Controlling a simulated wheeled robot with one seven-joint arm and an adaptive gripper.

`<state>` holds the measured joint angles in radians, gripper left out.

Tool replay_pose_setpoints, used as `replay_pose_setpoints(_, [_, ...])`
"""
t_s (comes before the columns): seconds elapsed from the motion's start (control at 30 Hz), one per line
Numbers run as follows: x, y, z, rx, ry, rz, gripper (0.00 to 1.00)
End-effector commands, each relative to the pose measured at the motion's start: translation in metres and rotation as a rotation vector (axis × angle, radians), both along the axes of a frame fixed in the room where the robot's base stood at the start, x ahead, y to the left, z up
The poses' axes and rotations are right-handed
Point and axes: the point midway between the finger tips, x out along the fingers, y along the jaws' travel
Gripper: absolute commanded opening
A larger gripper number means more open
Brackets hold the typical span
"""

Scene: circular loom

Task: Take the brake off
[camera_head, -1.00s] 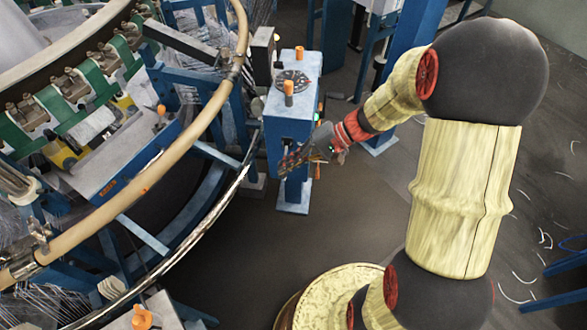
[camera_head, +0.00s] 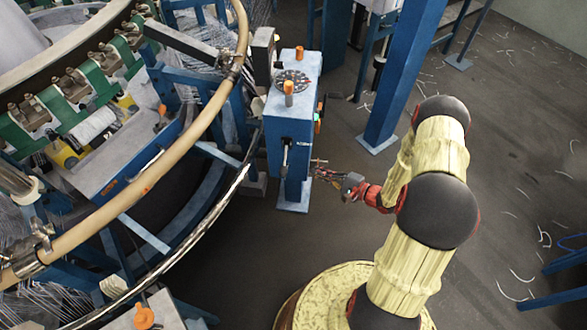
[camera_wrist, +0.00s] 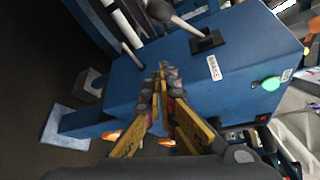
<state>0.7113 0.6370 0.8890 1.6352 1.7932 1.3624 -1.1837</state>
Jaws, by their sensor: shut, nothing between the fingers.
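A blue control post (camera_head: 290,125) stands beside the ring of the loom. On its front face is a lever (camera_head: 284,160), hanging down from a dark mount. In the wrist view the lever (camera_wrist: 170,14) has a grey shaft and a thick dark end, and leaves a black base plate close to a small white label (camera_wrist: 213,67). My gripper (camera_head: 318,170) is to the right of the post's lower part in the head view, apart from the lever. In the wrist view my gripper (camera_wrist: 162,72) is shut and empty, with its fingertips in front of the blue face.
The post's side carries a green button (camera_wrist: 270,84) and a red switch (camera_wrist: 262,120). Its top has a dial (camera_head: 293,78) and orange knobs. A blue column (camera_head: 395,90) stands behind my arm. The curved tan rail (camera_head: 190,130) lies left. Floor at right is mostly open.

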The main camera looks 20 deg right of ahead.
Motion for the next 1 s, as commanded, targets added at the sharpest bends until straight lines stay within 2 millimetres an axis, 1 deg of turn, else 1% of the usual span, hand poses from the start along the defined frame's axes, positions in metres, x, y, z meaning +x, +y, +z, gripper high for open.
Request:
replay_pose_setpoints(0.17, [0.002,0.002,-0.001,0.000,0.000,0.002,0.00])
replay_pose_setpoints(0.27, [0.008,0.007,-0.003,-0.001,0.000,0.004,0.00])
replay_pose_setpoints(0.37, [0.019,0.016,-0.007,-0.001,0.001,0.005,0.00])
replay_pose_setpoints(0.77, [0.079,0.062,-0.024,0.000,0.001,0.006,0.00])
replay_pose_setpoints(0.9, [0.063,0.071,-0.012,0.001,0.003,0.001,0.00])
replay_pose_setpoints(1.0, [0.056,0.077,-0.007,0.001,0.001,0.001,0.00])
